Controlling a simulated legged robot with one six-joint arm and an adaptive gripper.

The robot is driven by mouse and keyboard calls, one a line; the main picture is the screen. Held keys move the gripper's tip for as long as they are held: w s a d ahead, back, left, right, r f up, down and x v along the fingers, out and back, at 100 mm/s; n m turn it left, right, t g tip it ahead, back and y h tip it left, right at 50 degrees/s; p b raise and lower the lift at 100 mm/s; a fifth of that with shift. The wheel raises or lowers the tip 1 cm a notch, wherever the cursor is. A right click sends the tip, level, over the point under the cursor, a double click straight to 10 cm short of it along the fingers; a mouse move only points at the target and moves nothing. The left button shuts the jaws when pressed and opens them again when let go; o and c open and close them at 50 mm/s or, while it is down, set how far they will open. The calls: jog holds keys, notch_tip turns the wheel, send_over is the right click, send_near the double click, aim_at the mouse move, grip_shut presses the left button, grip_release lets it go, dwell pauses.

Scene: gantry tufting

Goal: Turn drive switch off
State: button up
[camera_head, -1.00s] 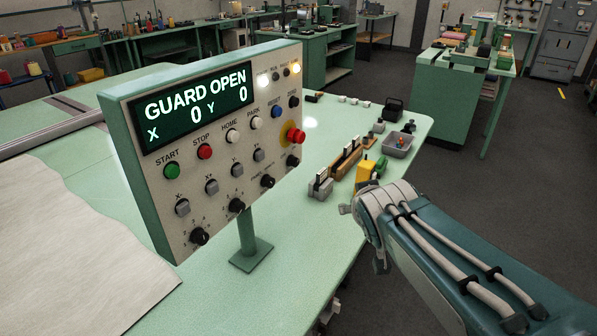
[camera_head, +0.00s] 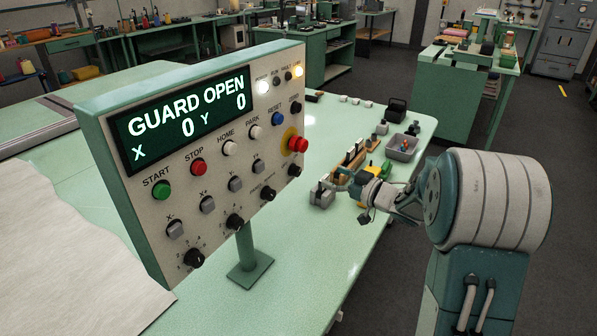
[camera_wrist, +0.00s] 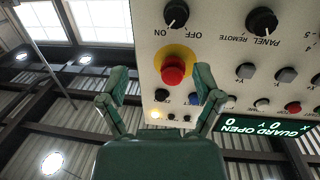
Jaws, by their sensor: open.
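The control panel (camera_head: 215,170) stands on a post at the table edge; its display reads GUARD OPEN. In the head view, a black knob (camera_head: 294,170) sits below the red mushroom button. My gripper (camera_wrist: 162,72) is open and empty, its fingers apart in front of the panel's edge. In the head view, my gripper (camera_head: 352,197) is right of the panel, apart from it.
The red mushroom button (camera_wrist: 173,71) on its yellow ring shows between my fingers in the wrist view. A second knob (camera_wrist: 262,22) is marked PANEL and REMOTE. A grey tray (camera_head: 403,148) and small tools lie on the table behind my gripper.

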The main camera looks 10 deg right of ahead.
aim_at(299, 171)
jog(key=w+a, duration=0.2)
jog(key=w+a+f+y, duration=0.1)
jog(key=w+a, duration=0.1)
jog(key=a, duration=0.1)
jog(key=w+a+g+y, duration=0.1)
jog(key=w+a, duration=0.1)
jog(key=shift+w+a+f+n, duration=0.35)
jog(key=shift+n, duration=0.05)
jog(key=shift+d, duration=0.1)
grip_shut()
